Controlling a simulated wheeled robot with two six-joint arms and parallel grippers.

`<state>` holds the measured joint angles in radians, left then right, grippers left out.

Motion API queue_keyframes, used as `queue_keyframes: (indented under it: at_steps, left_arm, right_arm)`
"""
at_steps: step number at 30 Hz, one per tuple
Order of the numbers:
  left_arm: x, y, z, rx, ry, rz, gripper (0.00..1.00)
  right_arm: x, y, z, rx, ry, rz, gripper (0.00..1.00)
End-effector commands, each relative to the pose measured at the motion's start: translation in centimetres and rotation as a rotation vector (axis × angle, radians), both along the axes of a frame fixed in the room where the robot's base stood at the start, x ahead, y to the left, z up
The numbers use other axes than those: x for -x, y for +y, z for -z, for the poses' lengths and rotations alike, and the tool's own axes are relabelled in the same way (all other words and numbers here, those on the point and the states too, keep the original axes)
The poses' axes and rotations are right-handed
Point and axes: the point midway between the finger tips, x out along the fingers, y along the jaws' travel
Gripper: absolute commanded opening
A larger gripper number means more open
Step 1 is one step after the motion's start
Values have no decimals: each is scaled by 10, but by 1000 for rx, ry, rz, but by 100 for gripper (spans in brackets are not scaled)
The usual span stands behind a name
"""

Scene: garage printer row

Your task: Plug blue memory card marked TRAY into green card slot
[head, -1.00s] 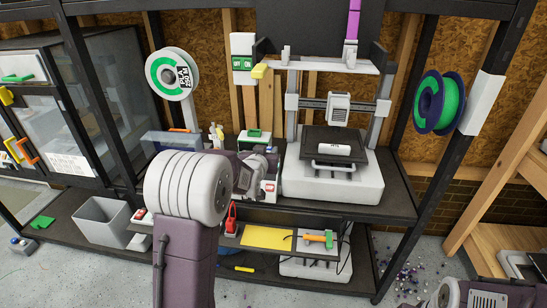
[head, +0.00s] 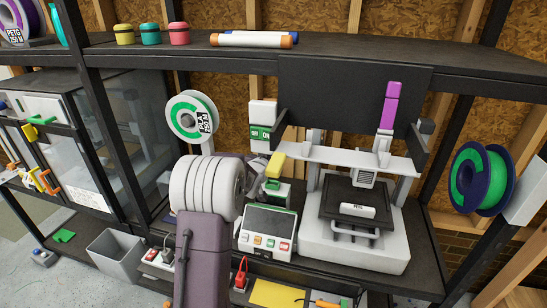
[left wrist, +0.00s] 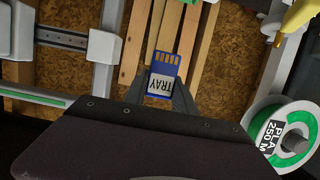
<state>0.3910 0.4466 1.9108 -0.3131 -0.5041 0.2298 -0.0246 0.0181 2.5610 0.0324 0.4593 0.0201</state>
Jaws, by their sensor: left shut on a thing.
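The blue memory card (left wrist: 165,72) has a white label reading TRAY, upside down in the left wrist view. Its gold contacts point away from my left gripper (left wrist: 166,88), which is shut on its label end. In the head view my own wrist hides the fingertips and the card. A small white box with a green top (head: 278,191) stands just right of my wrist, behind the control panel; it may be the green card slot, but I cannot make out an opening. My right gripper is not in view.
The control panel (head: 266,231) with screen and buttons stands in front of the green-topped box. A printer (head: 352,236) is to the right, with a yellow block (head: 276,165) at its crossbar's left end.

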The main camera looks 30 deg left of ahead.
Motion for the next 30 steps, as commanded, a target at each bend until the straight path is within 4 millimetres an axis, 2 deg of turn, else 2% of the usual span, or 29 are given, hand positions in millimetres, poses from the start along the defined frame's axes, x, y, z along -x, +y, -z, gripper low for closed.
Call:
queue_keyframes:
  at_steps: [7,19,30]
  left_arm:
    - [0,0,13,0,1,0,0]
    - [0,0,56,0,1,-1,0]
    - [0,0,58,0,0,0,0]
  right_arm:
    - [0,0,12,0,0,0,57]
    - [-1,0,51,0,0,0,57]
    - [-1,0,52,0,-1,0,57]
